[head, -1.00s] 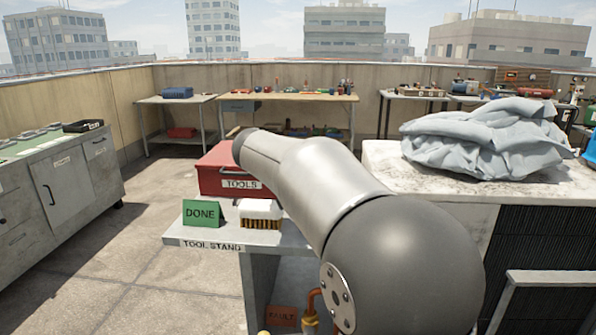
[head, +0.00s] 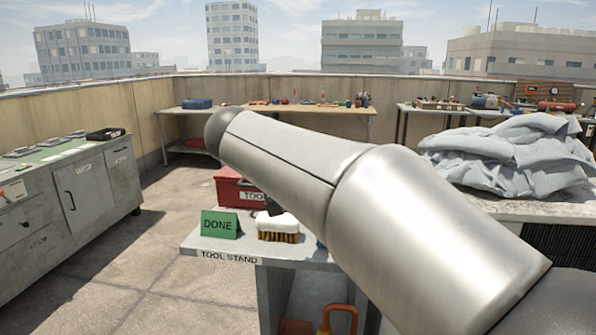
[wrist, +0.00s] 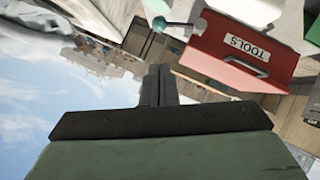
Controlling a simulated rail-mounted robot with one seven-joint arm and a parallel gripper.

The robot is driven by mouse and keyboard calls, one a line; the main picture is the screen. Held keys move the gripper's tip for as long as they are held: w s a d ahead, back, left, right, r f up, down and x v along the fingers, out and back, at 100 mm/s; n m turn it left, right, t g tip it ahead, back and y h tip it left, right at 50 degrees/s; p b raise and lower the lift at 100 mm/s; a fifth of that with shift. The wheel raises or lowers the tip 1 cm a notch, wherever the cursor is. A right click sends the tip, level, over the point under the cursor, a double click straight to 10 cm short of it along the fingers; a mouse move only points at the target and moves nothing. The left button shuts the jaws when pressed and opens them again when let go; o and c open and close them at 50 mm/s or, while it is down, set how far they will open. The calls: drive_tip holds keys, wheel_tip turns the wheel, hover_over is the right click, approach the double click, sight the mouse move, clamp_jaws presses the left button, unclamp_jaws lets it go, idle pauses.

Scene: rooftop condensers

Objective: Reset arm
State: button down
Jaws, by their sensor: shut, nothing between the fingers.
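My gripper (wrist: 158,82) shows in the wrist view with its two fingers together and nothing between them. My arm (head: 330,190) stretches across the middle of the head view, and its far end points up and left. The gripper is not clearly visible there. The red toolbox labelled TOOLS (head: 228,187) stands on the tool stand (head: 200,247), partly hidden by my arm. It also shows in the wrist view (wrist: 225,62), tilted, to the right of the fingers.
A green DONE sign (head: 220,224) and a brush with a white top (head: 278,224) stand on the tool stand. Grey cloth (head: 510,155) is heaped on the unit at right. A grey cabinet (head: 90,192) stands at left, with open floor between it and the stand.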

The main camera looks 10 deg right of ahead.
drive_tip(key=s+f+g+y+p, duration=0.2)
drive_tip(key=s+f+g+p, duration=0.1)
drive_tip(key=s+p, duration=0.4)
drive_tip(key=s+f+n+g+y+p, duration=0.1)
drive_tip(key=s+f+g+y+p, duration=0.2)
drive_tip(key=s+p, duration=0.4)
drive_tip(key=s+f+g+y+p, duration=0.2)
drive_tip(key=s+p, duration=0.5)
drive_tip(key=s, duration=0.7)
wheel_tip(320, 180, down, 3)
drive_tip(key=shift+r+n+g+y, duration=0.15)
drive_tip(key=shift+n+g+y, duration=0.25)
drive_tip(key=shift+y, duration=0.1)
drive_tip(key=shift+w, duration=0.1)
